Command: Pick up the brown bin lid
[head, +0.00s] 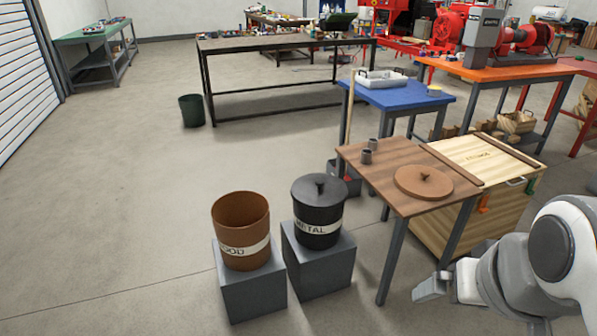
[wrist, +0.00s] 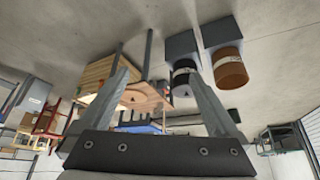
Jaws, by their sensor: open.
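The brown bin lid (head: 423,181) is round with a small knob. It lies flat on a brown wooden side table (head: 385,173), near its right edge. The open brown bin (head: 241,222), with a white label band, stands on a grey block to the left. My gripper (head: 432,288) is at the lower right of the head view, in front of the table and apart from the lid. In the upside-down wrist view, the gripper's two fingers (wrist: 158,76) are spread with nothing between them.
A black bin with its lid on (head: 319,209) stands on a grey block beside the brown bin. Two small grey cups (head: 367,152) sit on the side table's back left. A large wooden crate (head: 486,170) adjoins its right side. Floor at left is clear.

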